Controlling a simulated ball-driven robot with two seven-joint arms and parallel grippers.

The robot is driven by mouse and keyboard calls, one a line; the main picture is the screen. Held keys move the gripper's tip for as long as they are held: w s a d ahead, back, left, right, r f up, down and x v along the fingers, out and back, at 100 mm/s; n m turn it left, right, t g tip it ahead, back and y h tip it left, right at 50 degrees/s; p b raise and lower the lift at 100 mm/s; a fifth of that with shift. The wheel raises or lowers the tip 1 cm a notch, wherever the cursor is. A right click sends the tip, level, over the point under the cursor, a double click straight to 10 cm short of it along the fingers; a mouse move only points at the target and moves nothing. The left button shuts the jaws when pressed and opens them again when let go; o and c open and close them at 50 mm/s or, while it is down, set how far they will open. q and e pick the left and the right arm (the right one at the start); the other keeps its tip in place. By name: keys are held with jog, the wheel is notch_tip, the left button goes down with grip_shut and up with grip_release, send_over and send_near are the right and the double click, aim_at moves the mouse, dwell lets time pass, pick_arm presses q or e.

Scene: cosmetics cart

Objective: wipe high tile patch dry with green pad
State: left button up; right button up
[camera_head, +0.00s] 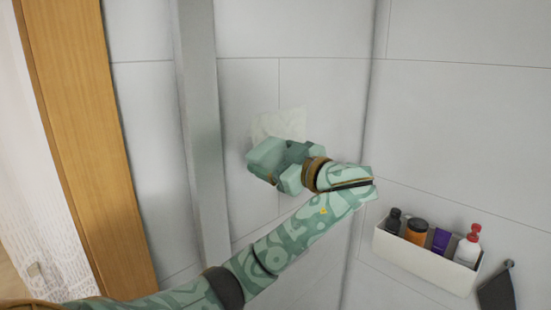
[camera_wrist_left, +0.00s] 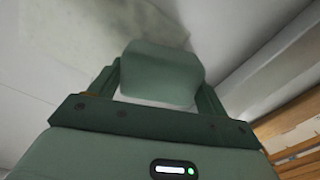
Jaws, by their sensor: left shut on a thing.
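The wet tile patch (camera_head: 280,123) is a pale, slightly glossy area on the grey tiled wall, partly hidden behind my gripper. Part of it seems to show in the left wrist view (camera_wrist_left: 60,48). My left gripper (camera_head: 270,160) is at the lower edge of the patch. It is shut on the green pad (camera_head: 266,156), a pale green block. The pad also shows between the two fingers in the left wrist view (camera_wrist_left: 160,75). It is at or very near the wall; I cannot tell if it touches. My right gripper is not in view.
A white wall caddy (camera_head: 425,262) holds several bottles and jars at the lower right. A dark cloth or tool (camera_head: 497,290) hangs beside it. A grey vertical post (camera_head: 202,130) and a wooden panel (camera_head: 85,140) stand left of the patch.

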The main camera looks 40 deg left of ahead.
pick_arm(q)
jog(key=shift+a, duration=0.9)
jog(key=shift+w+b, duration=0.1)
jog(key=shift+b, duration=0.2)
